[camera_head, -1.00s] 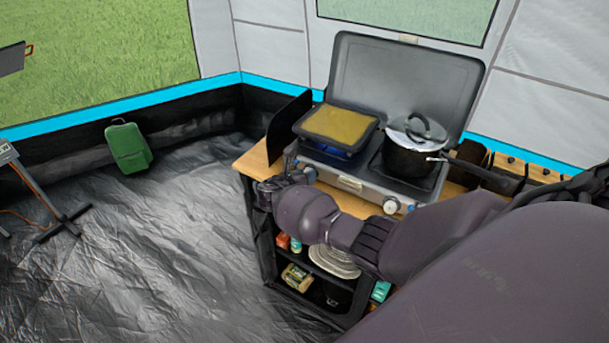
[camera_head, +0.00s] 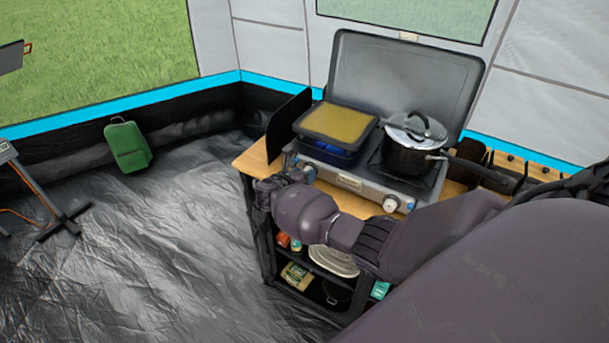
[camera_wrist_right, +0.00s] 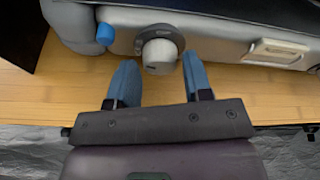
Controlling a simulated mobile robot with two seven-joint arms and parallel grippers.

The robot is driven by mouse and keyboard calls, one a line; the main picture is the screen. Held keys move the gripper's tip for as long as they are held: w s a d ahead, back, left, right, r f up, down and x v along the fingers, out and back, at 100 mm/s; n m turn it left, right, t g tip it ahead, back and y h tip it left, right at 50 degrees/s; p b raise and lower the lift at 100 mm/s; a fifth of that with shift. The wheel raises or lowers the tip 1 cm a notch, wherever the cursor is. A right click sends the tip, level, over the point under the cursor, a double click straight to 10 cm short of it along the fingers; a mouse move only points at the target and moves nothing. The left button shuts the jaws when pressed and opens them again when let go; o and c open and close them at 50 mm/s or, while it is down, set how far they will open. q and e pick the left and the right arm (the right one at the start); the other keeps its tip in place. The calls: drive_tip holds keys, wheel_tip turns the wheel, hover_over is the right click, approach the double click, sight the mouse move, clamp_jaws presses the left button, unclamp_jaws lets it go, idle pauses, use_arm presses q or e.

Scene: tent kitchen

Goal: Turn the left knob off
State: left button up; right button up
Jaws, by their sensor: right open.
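The left knob (camera_wrist_right: 158,58) is a round, light grey dial on the front face of the camping stove (camera_head: 350,180). In the head view, the left knob (camera_head: 308,174) shows just above my right wrist, partly hidden. My right gripper (camera_wrist_right: 160,68) is open and empty, its two blue fingers pointing at the stove front. The left fingertip is below and left of the knob and the right one is beside its right edge. I cannot tell whether either touches it. My left gripper is not in view.
A yellow-topped pan (camera_head: 337,124) and a lidded pot (camera_head: 412,150) stand on the stove, with blue flame under the pan. The right knob (camera_head: 391,204) is further right. A blue fitting (camera_wrist_right: 105,33) is left of the left knob. The wooden tabletop (camera_wrist_right: 75,95) is bare before the stove.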

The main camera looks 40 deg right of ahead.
drive_tip(key=v, duration=1)
drive_tip(key=shift+s, duration=0.2)
